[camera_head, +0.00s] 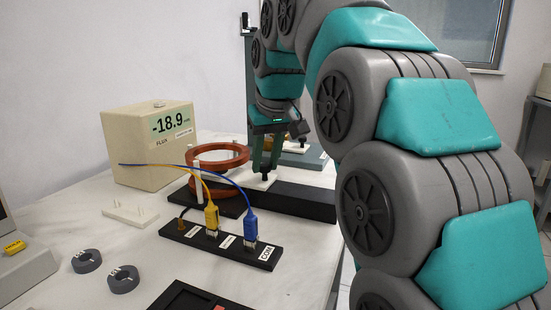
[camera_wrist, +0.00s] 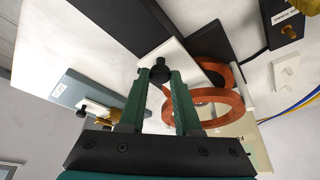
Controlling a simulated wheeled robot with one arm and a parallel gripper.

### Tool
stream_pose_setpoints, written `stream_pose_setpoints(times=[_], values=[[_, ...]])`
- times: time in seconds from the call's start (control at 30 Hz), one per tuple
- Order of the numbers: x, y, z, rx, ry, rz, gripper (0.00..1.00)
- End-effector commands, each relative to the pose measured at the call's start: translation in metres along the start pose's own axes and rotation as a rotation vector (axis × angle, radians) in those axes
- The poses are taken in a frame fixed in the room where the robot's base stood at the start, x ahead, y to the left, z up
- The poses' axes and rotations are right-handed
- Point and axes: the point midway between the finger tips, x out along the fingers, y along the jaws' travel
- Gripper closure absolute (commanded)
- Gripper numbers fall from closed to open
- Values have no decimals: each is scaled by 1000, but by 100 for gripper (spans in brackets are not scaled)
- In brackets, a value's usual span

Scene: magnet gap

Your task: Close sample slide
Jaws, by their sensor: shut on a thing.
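The sample slide is a white plate (camera_head: 262,184) with a black knob, lying at the coil end of a black track (camera_head: 300,203). In the wrist view the white plate (camera_wrist: 176,52) runs from the track toward the copper coils. My gripper (camera_head: 265,167) reaches down over the slide, its green fingers shut on the black knob (camera_wrist: 158,73). The two orange copper coils (camera_head: 228,151) stand just left of the slide on a black base. How far the plate sits in the gap between the coils is partly hidden by the fingers and coils.
A beige meter (camera_head: 135,145) reads -18.9. A black terminal strip (camera_head: 195,236) with yellow and blue plugs lies in front of the track. A grey-blue box (camera_head: 314,158) stands behind. Two grey rings (camera_head: 87,261) lie at the front left of the white table.

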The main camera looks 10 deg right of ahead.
Motion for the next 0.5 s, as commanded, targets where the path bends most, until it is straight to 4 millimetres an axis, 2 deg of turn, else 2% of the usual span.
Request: stream_pose_setpoints(times=[0.3, 0.33, 0.5], values=[[0, -3, -4, -4, 11, -5, 100], [0, -3, -4, -4, 11, -5, 66], [0, -3, -3, -4, 8, -4, 47]])
